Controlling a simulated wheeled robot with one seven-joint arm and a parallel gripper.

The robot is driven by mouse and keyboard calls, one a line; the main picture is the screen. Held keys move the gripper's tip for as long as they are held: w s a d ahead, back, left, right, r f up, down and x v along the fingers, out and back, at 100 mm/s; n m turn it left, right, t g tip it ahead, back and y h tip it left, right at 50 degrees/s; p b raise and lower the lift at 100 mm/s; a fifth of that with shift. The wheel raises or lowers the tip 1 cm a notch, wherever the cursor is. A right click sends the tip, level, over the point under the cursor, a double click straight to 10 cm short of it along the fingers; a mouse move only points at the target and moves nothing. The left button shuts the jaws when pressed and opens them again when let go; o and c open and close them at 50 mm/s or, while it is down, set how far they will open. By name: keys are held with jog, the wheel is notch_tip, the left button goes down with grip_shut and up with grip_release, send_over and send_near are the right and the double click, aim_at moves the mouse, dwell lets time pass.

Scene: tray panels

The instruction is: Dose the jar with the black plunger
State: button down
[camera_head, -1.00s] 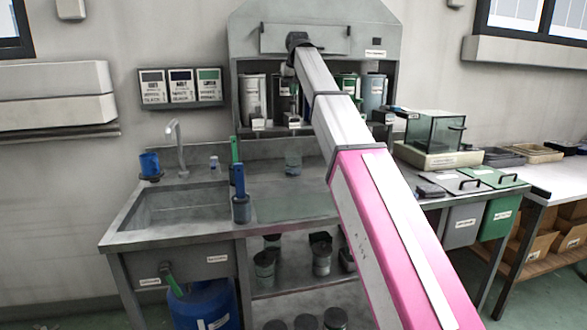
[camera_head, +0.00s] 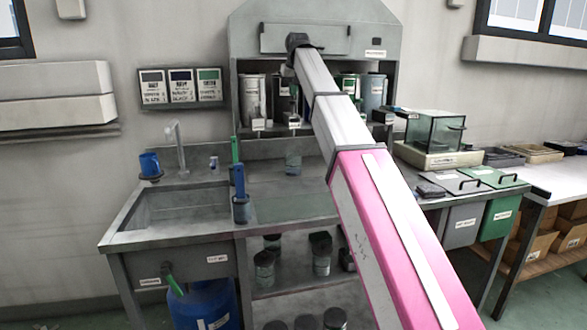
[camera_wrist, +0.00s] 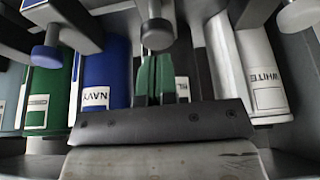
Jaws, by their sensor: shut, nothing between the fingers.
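My gripper (camera_wrist: 155,80) shows in the wrist view as two green fingers, shut and empty. It is in front of a dark canister (camera_wrist: 188,65) that stands between the navy and white ones and is mostly hidden. A grey plunger knob (camera_wrist: 157,34) lies just beyond the fingertips in the picture, seemingly that canister's. Whether the fingers touch it, I cannot tell. The glass jar (camera_head: 293,163) stands on the bench below the dispenser cabinet in the head view. In the head view my arm covers part of the canister row.
Navy (camera_wrist: 105,72), green (camera_wrist: 47,90) and white (camera_wrist: 262,75) canisters flank the dark one. Other knobs are at left (camera_wrist: 45,55) and right (camera_wrist: 300,14). A sink (camera_head: 180,207), a cup with a blue-handled tool (camera_head: 240,210) and a glass-sided balance (camera_head: 435,135) are on the bench.

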jog(key=shift+f, duration=0.3)
jog(key=shift+f, duration=1.75)
jog(key=shift+r, duration=2.2)
jog(key=shift+f, duration=0.25)
jog(key=shift+f, duration=1.9)
jog(key=shift+r, duration=2.15)
